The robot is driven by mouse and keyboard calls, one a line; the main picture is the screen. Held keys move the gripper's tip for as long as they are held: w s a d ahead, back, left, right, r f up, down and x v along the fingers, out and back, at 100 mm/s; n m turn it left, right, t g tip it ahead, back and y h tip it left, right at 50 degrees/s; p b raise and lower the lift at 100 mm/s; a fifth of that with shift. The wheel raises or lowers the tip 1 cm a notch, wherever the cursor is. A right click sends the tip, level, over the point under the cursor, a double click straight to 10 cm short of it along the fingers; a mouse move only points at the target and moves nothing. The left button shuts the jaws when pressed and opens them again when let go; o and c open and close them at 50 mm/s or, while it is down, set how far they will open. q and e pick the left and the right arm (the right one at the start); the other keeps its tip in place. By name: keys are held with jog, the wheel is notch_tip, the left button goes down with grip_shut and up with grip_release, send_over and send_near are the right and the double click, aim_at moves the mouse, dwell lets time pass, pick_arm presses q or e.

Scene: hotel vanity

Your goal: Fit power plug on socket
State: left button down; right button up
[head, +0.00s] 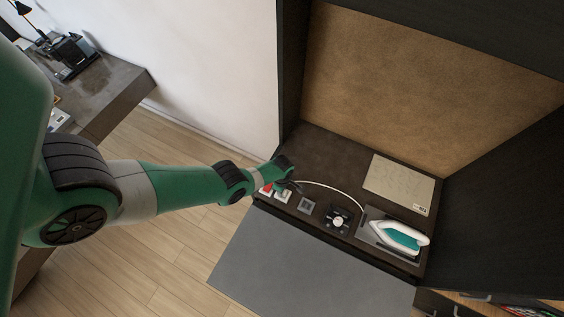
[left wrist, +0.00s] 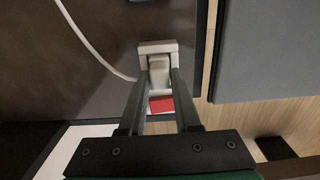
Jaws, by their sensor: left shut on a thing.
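My left gripper (head: 287,187) reaches over the left end of the dark vanity shelf. In the left wrist view its two fingers (left wrist: 158,78) are shut on a pale grey power plug (left wrist: 159,70). The plug lies over a white square socket (left wrist: 146,48), overlapping it; I cannot tell how deep it sits. The socket also shows in the head view (head: 284,197), partly covered by the gripper. A white cord (head: 335,188) runs from the gripper area to a white and teal iron (head: 402,236). My right gripper is not in view.
A red-faced white fitting (left wrist: 161,104) sits beside the socket. A beige folder (head: 398,184) lies behind the iron. The shelf's middle is mostly clear.

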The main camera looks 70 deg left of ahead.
pick_arm(q)
jog(key=shift+f+b, duration=0.3)
jog(key=shift+f, duration=0.05)
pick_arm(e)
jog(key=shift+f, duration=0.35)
pick_arm(q)
jog(key=c, duration=0.5)
grip_release()
jog(key=shift+c, duration=0.2)
jog(key=shift+r, duration=0.15)
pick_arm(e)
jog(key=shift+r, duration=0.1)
